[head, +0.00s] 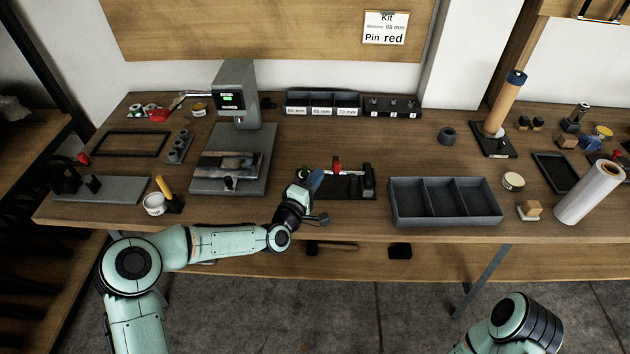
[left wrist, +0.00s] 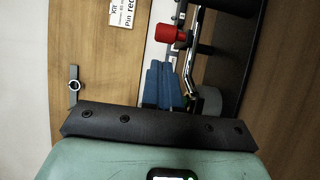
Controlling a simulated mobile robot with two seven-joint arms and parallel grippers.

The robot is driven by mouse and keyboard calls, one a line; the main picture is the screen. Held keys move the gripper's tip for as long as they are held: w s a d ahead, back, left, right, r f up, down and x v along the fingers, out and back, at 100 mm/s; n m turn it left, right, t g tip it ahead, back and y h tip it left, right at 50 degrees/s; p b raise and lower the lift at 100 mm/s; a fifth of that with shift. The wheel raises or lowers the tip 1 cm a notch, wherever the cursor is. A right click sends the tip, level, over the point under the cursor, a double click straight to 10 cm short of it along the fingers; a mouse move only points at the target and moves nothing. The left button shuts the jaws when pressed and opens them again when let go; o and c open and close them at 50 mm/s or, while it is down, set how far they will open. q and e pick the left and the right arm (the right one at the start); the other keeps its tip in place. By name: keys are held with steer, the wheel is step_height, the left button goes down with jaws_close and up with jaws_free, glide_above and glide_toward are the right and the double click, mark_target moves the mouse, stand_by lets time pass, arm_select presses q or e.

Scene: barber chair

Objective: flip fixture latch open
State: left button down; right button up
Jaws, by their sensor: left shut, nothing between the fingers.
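The fixture has a black base (head: 345,192) and lies on the bench near its front edge, in the middle of the head view. A latch with a red knob (head: 337,167) stands up from it. In the left wrist view the red knob (left wrist: 170,33) sits by a bright metal lever (left wrist: 192,70). My left gripper (head: 315,180), with blue fingers, is shut and empty at the fixture's left end. The blue fingers (left wrist: 163,84) point toward the knob in the left wrist view, with a gap between. Whether they touch the lever is unclear. My right gripper is out of view.
A grey three-compartment bin (head: 445,201) stands right of the fixture. A grey machine (head: 235,105) stands to the left. Behind are a labelled tray (head: 322,101) and a black pin block (head: 391,106). The bench between the fixture and the back trays is largely clear.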

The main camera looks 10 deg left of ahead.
arm_select(q)
steer(key=a+v, duration=0.1)
steer(key=v, duration=0.8)
steer(key=shift+s, duration=0.15)
steer(key=shift+a, duration=0.1)
